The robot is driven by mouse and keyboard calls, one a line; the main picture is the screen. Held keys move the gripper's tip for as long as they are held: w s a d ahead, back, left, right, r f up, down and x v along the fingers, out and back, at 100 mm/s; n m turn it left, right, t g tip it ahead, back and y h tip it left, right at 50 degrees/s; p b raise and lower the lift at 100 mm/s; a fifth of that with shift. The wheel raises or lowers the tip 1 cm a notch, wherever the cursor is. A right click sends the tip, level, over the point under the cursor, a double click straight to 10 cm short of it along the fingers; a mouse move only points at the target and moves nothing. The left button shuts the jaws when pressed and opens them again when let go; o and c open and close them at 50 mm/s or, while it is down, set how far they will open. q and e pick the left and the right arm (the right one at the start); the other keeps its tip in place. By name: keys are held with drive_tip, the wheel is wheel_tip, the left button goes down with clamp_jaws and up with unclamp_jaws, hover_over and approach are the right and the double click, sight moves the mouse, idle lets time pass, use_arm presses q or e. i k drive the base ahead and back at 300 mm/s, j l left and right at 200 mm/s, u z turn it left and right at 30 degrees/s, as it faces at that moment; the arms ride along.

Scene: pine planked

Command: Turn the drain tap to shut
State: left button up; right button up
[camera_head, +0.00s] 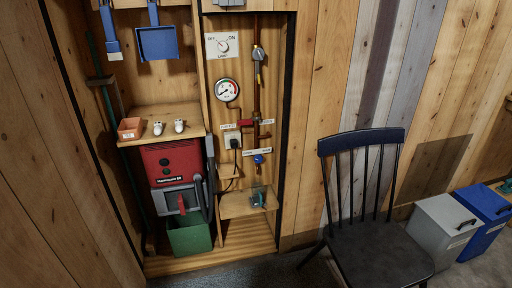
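Pipework runs down the back of an open cupboard. A tap with a red handle (246,123) sits higher, between small labels. A grey valve or knob (259,54) is on the copper pipe near the top. The label lettering is too small to read, so I cannot tell for certain which is the drain tap, or how far any handle is turned. Neither of my grippers shows.
A pressure gauge (227,90) and an ON/OFF dial plate (223,46) are beside the pipes. A red machine (174,164) and green bin (189,236) fill the cupboard's left side. A dark chair (378,250) stands right of the opening, near grey (442,226) and blue (484,218) boxes.

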sight(258, 158)
drive_tip(key=i, duration=1.95)
